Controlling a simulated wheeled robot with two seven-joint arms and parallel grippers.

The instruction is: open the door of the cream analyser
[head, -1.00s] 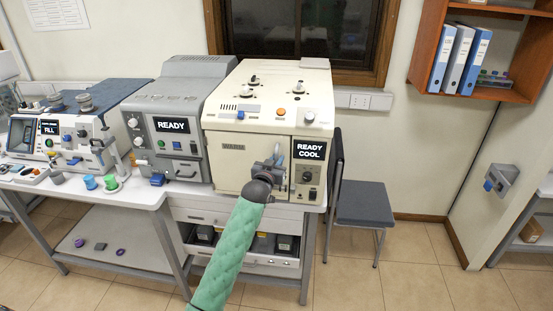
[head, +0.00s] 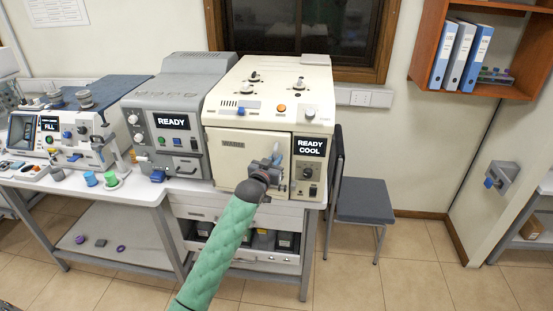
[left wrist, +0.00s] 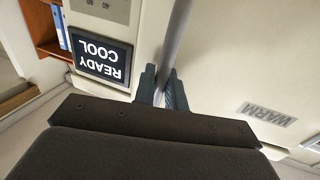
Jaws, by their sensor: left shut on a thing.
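The cream analyser (head: 222,115) stands at the right end of the bench, with a READY COOL display (head: 311,146) on its front right. Its door (head: 225,165), marked WARM, looks flush with the front; I see no clear gap. My left gripper (head: 276,162) is in front of the door's right side. In the left wrist view, the gripper (left wrist: 162,88) is shut on the grey bar handle (left wrist: 178,35), between the display and the WARM label (left wrist: 267,115). My gripper and wrist hide part of the handle in the head view. My right gripper is out of view.
A grey READY analyser (head: 178,90) stands close on the left, with a FILL machine (head: 75,140) beyond it. A chair (head: 362,203) stands just right of the bench. Open floor (head: 415,270) lies at the right front.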

